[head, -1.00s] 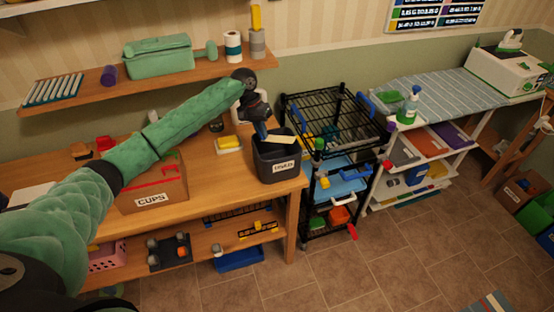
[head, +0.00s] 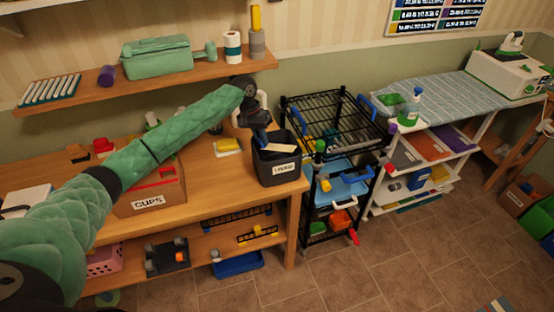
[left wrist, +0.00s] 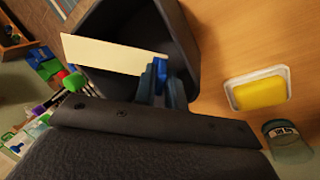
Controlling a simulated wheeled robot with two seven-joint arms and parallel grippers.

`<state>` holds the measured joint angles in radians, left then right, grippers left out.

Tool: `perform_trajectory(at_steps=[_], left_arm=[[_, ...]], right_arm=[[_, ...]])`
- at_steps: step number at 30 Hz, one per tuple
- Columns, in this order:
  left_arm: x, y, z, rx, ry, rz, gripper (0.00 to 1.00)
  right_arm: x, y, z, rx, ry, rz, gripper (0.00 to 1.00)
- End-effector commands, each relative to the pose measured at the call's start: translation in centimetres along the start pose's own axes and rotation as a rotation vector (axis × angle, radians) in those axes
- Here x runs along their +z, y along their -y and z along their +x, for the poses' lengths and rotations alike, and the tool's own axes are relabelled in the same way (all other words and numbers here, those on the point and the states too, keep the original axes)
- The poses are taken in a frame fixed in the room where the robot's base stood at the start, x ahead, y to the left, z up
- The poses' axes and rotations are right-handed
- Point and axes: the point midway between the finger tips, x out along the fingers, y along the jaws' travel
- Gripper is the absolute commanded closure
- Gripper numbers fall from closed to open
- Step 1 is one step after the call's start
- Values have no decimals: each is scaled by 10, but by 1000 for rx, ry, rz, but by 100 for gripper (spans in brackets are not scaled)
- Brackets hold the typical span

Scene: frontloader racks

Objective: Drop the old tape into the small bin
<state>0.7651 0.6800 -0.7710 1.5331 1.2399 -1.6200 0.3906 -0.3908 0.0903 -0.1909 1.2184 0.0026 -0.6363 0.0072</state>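A cream strip, the old tape (head: 283,139), is pinched at one end by my left gripper (head: 265,137). It hangs over the opening of a small dark grey bin (head: 279,171) with a white label, near the table's right end. In the left wrist view, the tape (left wrist: 105,54) sticks out flat to the left from the blue fingertips (left wrist: 163,78), across the mouth of the bin (left wrist: 183,35). The fingers are at the bin's opening. Whether the tape touches the rim is not clear. My right gripper is not in view.
A yellow sponge on a white dish (head: 228,146) lies left of the bin. A cardboard box labelled CUPS (head: 150,198) stands further left on the table. A black wire cart (head: 333,118) stands close to the bin's right. A wall shelf (head: 190,78) hangs behind my arm.

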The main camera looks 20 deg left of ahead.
Motion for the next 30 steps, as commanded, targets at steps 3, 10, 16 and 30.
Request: perform_trajectory(at_steps=[3,10,16,30], left_arm=[[0,0,0,0,0,0,68],[0,0,0,0,0,0,68],[0,1,-9,0,-1,0,68],[-1,1,-68,0,-1,0,68]], right_arm=[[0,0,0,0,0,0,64],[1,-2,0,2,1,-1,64],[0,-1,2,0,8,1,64],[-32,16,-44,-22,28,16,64]])
